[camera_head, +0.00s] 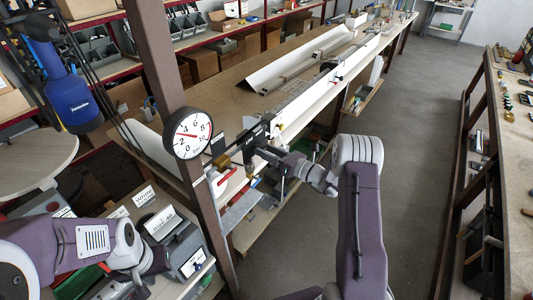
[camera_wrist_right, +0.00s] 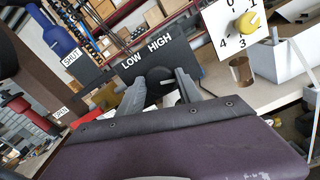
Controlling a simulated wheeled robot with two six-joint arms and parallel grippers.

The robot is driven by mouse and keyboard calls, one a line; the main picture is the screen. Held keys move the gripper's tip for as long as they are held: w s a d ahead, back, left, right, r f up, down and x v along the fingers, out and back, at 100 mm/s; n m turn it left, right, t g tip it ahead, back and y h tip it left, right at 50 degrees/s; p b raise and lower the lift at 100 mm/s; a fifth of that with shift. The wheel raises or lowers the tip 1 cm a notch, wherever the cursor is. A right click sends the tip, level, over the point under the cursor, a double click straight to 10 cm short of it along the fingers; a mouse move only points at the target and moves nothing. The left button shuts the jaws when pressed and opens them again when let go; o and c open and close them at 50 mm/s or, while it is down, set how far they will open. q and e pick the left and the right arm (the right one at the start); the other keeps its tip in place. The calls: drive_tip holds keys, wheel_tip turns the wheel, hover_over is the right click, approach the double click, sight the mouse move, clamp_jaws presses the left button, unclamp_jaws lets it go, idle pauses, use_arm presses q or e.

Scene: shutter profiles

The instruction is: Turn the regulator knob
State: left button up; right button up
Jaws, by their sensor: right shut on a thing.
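The regulator knob (camera_wrist_right: 158,75) is black and sits at the lower edge of a black plate (camera_wrist_right: 172,60) lettered LOW and HIGH in the right wrist view. My right gripper (camera_wrist_right: 160,84) has one finger on each side of the knob and is shut on it. In the head view my right gripper (camera_head: 262,147) reaches in from the right to the dark fittings at the near end of the long bench; the knob is hidden there. My left gripper (camera_head: 135,284) is low at the left; its fingers are not clear.
A round pressure gauge (camera_head: 187,133) hangs on the brown post, its needle pointing left. A white dial with a yellow knob (camera_wrist_right: 247,22) is at the upper right in the wrist view. A grey box with a screen (camera_head: 191,262) stands near my left arm. The floor (camera_head: 400,120) is clear.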

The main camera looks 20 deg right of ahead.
drive_tip(key=shift+r+m, duration=0.15)
drive_tip(key=shift+m, duration=0.85)
drive_tip(key=shift+d, duration=0.1)
drive_tip(key=o, duration=1.3)
drive_tip(key=shift+o, duration=0.2)
drive_tip(key=shift+s+d+f+b, duration=0.2)
drive_tip(key=shift+s+d+b, duration=0.05)
drive_tip(key=shift+b, duration=0.2)
drive_tip(key=b+v, duration=0.3)
drive_tip(key=v, duration=0.5)
drive_tip(key=shift+s, duration=0.2)
